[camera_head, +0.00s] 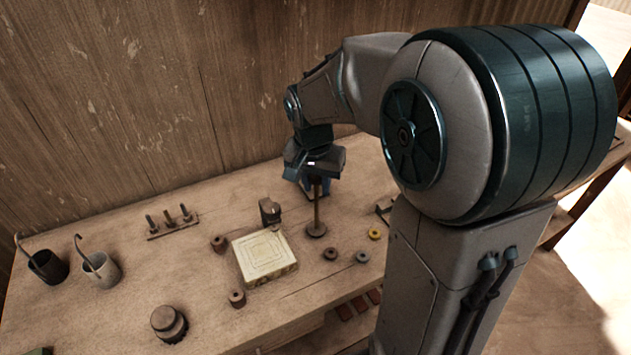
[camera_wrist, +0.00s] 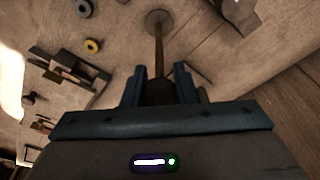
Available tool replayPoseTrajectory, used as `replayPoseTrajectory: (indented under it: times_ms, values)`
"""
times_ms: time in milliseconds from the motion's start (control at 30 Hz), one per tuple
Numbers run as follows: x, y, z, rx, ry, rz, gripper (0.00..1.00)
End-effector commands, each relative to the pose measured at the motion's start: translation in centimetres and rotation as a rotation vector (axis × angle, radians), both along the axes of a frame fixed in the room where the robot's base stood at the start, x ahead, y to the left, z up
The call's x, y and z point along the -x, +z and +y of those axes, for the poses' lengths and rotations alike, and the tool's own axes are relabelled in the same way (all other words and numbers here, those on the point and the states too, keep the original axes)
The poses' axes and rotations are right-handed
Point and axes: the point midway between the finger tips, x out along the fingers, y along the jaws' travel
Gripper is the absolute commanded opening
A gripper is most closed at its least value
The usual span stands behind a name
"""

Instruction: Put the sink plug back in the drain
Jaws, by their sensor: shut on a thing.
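My gripper (camera_head: 314,182) is shut on the upper end of a thin brown rod (camera_head: 317,208). The rod stands upright with a round flat foot (camera_head: 316,231), which is at or just above the bench top; I cannot tell which. In the wrist view the two blue fingers (camera_wrist: 159,82) close around the rod's dark, thicker top, and the rod (camera_wrist: 158,45) runs away to the round foot (camera_wrist: 158,19). I see no sink or drain, and cannot tell whether the rod is the plug.
A cream square block (camera_head: 266,258) lies left of the rod, with a small dark piece (camera_head: 270,212) behind it. Several small rings lie around, one yellow (camera_head: 374,234). A dark round pot (camera_head: 168,322), two cups (camera_head: 102,272) and a peg rack (camera_head: 173,224) stand left. A wooden wall closes the back.

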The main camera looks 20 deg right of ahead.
Motion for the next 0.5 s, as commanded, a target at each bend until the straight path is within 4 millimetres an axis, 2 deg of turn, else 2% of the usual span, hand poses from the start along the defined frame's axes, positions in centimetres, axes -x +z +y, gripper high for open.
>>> replayPoseTrajectory:
  times_ms: [67,100,167,200,500]
  values:
    - [0.0,-0.36,0.0,0.0,0.0,0.0,0.0]
    - [0.0,-0.39,0.0,0.0,0.0,0.0,0.29]
    - [0.0,-0.27,0.0,0.0,0.0,0.0,0.45]
    - [0.0,-0.27,0.0,0.0,0.0,0.0,0.48]
    - [0.01,-0.05,-0.01,0.0,0.0,0.0,0.48]
